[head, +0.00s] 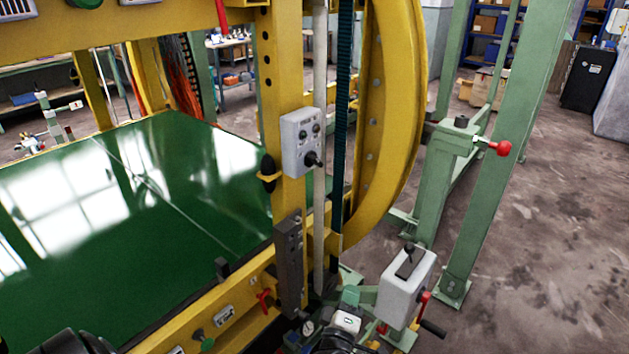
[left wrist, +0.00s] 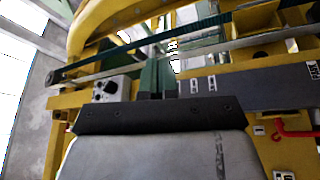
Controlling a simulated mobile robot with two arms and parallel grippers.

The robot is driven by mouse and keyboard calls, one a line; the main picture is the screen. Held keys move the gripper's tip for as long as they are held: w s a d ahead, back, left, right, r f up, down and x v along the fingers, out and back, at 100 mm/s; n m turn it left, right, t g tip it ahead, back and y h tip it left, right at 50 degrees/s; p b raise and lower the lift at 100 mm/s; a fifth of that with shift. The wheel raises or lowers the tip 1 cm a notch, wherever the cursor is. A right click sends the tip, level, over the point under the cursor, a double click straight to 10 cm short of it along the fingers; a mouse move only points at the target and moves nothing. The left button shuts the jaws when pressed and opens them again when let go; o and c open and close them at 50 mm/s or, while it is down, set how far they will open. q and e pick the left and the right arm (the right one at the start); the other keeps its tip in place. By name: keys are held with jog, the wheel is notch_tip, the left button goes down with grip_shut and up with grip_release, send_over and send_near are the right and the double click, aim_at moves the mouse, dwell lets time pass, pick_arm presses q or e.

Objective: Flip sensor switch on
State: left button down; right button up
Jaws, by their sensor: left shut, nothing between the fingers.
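A grey control box (head: 301,143) is fixed to the yellow upright post in the head view. Its face has small dark knobs and a black lever-like knob (head: 313,159) at its lower right. I cannot read which control is the sensor switch or its position. The same box seems to show in the left wrist view (left wrist: 118,86), left of my left gripper (left wrist: 161,80), with dark knobs on it. My left gripper is shut and empty, its fingertips apart from the box in the picture. I cannot make out its fingers in the head view. My right gripper is not in view.
A yellow ring (head: 403,110) and a dark toothed belt (head: 343,110) stand right of the box. Below are a dark slotted bar (head: 289,265) and a red handle (head: 264,300). A grey box with a black lever (head: 406,287) stands lower right. A green table (head: 130,190) fills the left.

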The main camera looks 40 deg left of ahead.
pick_arm(q)
jog(key=s+a+r+n+g+y, duration=0.1)
jog(key=a+r+n+y, duration=0.2)
jog(key=r+n+y, duration=0.2)
jog(key=s+a+r+n+g+y, duration=0.2)
jog(key=a+r+n+y, duration=0.2)
jog(key=r+n, duration=0.7)
jog(key=r+y, duration=0.1)
jog(key=y, duration=0.1)
jog(key=shift+a+g+y+b, duration=0.3)
jog(key=shift+b, duration=0.1)
jog(key=shift+s+r, duration=0.1)
